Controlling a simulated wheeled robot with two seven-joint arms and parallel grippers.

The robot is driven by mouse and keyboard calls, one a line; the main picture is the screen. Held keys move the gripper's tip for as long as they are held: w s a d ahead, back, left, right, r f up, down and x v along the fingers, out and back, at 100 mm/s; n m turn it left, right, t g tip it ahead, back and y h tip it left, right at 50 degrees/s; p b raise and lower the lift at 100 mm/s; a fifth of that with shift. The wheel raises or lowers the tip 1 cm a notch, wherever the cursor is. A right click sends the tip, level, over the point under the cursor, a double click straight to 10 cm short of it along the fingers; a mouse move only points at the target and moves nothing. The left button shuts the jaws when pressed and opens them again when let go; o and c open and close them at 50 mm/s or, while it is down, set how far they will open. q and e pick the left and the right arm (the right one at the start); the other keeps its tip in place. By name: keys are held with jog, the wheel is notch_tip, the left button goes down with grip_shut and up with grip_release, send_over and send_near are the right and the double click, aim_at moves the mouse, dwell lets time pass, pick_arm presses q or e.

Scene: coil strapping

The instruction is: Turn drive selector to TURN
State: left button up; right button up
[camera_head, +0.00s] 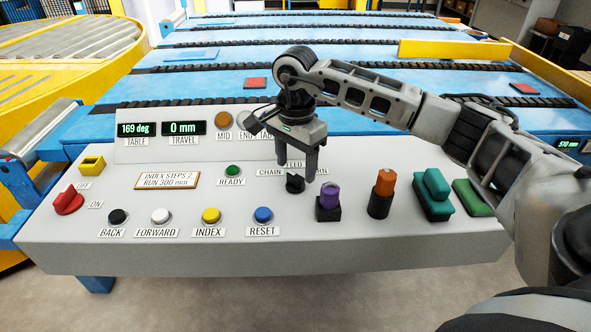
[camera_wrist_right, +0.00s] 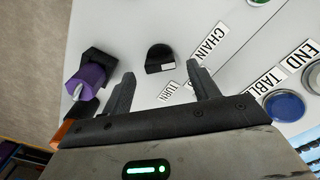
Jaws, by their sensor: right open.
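The drive selector (camera_head: 295,183) is a small black knob on the grey console, near labels CHAIN and TURN, the latter partly covered by my gripper. In the right wrist view the knob (camera_wrist_right: 159,54) lies just past the fingertips, roughly between them, with the CHAIN label (camera_wrist_right: 207,43) and the TURN label (camera_wrist_right: 172,91) close by. I cannot tell which label it points to. My right gripper (camera_head: 298,165) points down over the knob. Its two fingers (camera_wrist_right: 160,75) are apart with nothing between them, and no contact shows. My left gripper is out of view.
A purple-topped knob (camera_head: 329,197), an orange one (camera_head: 384,182) and a green block (camera_head: 433,190) stand right of the selector. The blue RESET button (camera_head: 263,214) is to its front left. The readout panel (camera_head: 150,150) rises behind.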

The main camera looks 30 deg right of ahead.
aim_at(295, 181)
jog(key=shift+f, duration=1.35)
jog(key=c, duration=1)
